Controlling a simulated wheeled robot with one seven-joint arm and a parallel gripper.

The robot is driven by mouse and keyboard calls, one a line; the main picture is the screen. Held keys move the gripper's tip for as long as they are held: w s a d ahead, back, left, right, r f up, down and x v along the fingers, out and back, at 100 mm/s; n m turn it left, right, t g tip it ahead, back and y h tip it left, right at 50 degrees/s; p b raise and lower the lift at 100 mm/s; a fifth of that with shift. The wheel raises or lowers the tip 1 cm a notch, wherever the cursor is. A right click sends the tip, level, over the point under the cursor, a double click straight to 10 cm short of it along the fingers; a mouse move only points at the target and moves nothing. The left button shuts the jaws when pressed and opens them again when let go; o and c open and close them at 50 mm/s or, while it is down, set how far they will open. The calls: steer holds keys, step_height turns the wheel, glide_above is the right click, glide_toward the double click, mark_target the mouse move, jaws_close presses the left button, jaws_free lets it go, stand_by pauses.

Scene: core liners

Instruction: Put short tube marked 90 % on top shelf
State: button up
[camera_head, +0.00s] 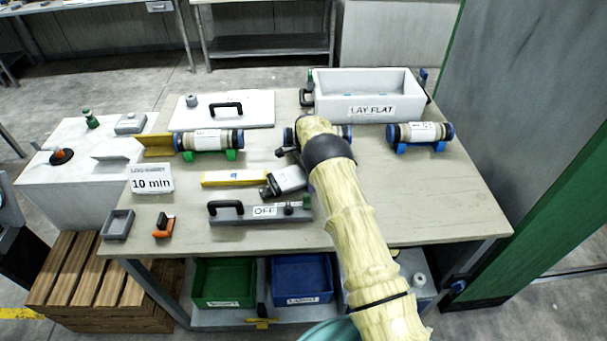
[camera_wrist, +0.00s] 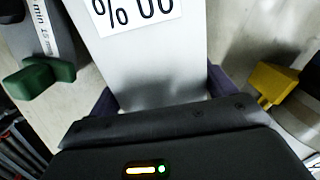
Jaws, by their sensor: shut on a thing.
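I cannot tell which surface is the top shelf; a bench with shelves (camera_head: 268,46) stands at the back.
Capped tubes rest on green supports (camera_head: 232,155) and blue supports (camera_head: 405,148); another is partly behind my arm. A white LAY FLAT trough (camera_head: 330,108), a handled white plate (camera_head: 255,112) and an OFF bar (camera_head: 235,212) crowd the table. The table's front right is clear.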

steer(key=o, duration=1.8)
steer(key=shift+r, duration=0.1)
steer(key=r, duration=0.4)
steer(key=r+b, duration=0.1)
steer(key=r, duration=0.3)
steer(key=r+b, duration=0.1)
steer(key=r, duration=0.3)
steer(key=shift+w+d, duration=0.1)
steer(key=shift+d, duration=0.2)
steer(key=shift+f, duration=0.1)
